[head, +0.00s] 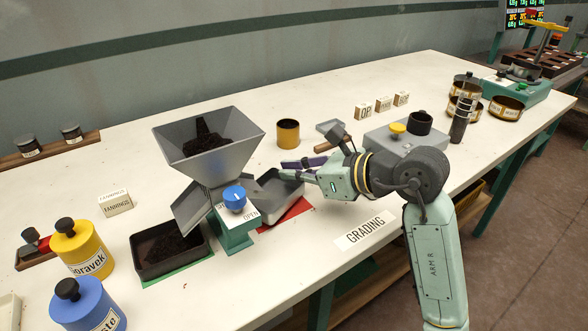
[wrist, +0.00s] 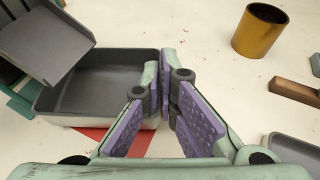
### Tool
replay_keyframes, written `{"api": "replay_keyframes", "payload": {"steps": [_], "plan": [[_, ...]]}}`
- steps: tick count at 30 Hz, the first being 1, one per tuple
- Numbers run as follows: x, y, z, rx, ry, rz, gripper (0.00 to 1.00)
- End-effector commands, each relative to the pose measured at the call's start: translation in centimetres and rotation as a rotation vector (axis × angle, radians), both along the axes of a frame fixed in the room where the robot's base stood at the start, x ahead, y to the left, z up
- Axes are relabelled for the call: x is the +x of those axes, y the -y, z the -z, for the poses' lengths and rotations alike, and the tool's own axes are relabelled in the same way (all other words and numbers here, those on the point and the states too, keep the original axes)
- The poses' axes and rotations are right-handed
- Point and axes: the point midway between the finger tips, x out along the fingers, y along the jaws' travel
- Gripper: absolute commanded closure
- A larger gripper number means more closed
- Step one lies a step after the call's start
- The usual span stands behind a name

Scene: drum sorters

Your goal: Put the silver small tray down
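The silver small tray (head: 268,209) is an empty, grey-lined tray just right of the sorter's green base in the head view. It also shows in the wrist view (wrist: 95,88), at the left beneath a grey chute. My gripper (head: 285,172) is at the tray's right wall. In the wrist view its purple-padded fingers (wrist: 158,72) close around that wall, one inside and one outside. A red mat (head: 294,212) shows partly under and beside the tray. I cannot tell whether the tray touches it.
The grey hopper sorter (head: 215,145) with a blue knob stands close left of the tray. A dark tray of dark grains (head: 150,262) sits left on a green mat. A golden cup (head: 288,136) stands behind. The table is bare around the GRADING label (head: 364,231).

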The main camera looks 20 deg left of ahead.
Motion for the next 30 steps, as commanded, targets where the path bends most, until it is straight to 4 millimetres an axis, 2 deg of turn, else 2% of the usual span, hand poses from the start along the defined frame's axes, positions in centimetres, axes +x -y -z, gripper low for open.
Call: {"api": "replay_keyframes", "payload": {"steps": [15, 26, 30], "plan": [[0.0, 0.13, 1.16, 0.0, 0.0, 0.001, 1.0], [0.0, 0.13, 0.98, 0.0, 0.0, 0.001, 0.75], [-0.01, 0.13, 0.98, 0.0, 0.0, 0.001, 0.75]]}}
